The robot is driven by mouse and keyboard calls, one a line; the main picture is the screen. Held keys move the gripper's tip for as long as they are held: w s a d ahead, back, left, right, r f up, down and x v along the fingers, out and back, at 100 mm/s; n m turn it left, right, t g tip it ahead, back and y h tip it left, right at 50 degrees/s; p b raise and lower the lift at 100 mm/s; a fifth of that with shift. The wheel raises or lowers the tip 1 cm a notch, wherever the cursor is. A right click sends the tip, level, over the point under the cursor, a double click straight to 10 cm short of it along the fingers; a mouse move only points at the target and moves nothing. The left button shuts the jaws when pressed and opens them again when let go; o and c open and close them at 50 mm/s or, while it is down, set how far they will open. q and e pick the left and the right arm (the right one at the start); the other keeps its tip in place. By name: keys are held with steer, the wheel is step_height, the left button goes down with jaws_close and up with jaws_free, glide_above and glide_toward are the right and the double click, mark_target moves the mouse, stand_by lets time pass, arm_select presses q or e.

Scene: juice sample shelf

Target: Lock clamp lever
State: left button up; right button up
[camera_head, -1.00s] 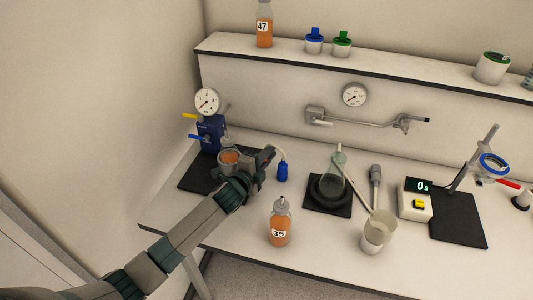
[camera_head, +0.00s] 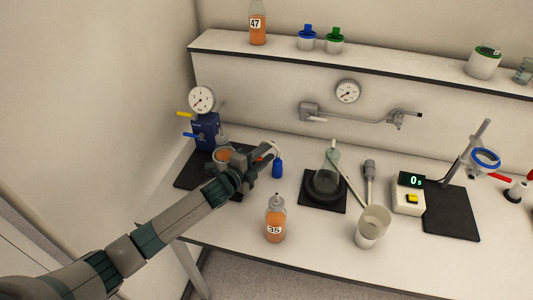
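My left gripper (camera_head: 264,160) is at the left of the bench, just right of the metal cup with orange contents (camera_head: 223,155). A small red piece, perhaps the clamp lever (camera_head: 259,159), shows at its fingers. The fingers are dark and small, and I cannot tell whether they are closed on it. The cup belongs to the blue apparatus (camera_head: 206,132), which has a pressure gauge (camera_head: 201,100), a yellow lever (camera_head: 184,114) and a blue lever (camera_head: 190,135). My forearm and gripper hide the cup's lower right side. My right gripper is out of view.
A blue-capped tube end (camera_head: 277,168) stands close right of the gripper. An orange bottle (camera_head: 275,222) is near the front edge. A flask (camera_head: 327,165), beaker (camera_head: 371,228), timer scale (camera_head: 409,197) and ring stand (camera_head: 480,150) stand farther right.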

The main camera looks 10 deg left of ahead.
arm_select(q)
steer(key=shift+a, duration=0.1)
steer(key=shift+b+v, duration=0.3)
steer(key=shift+v, duration=0.5)
steer(key=b+v, duration=0.4)
steer(key=v, duration=1)
steer(key=shift+s+f, duration=0.1)
steer(key=shift+f, duration=0.05)
steer(key=shift+b+v, duration=0.45)
steer(key=shift+v, duration=0.4)
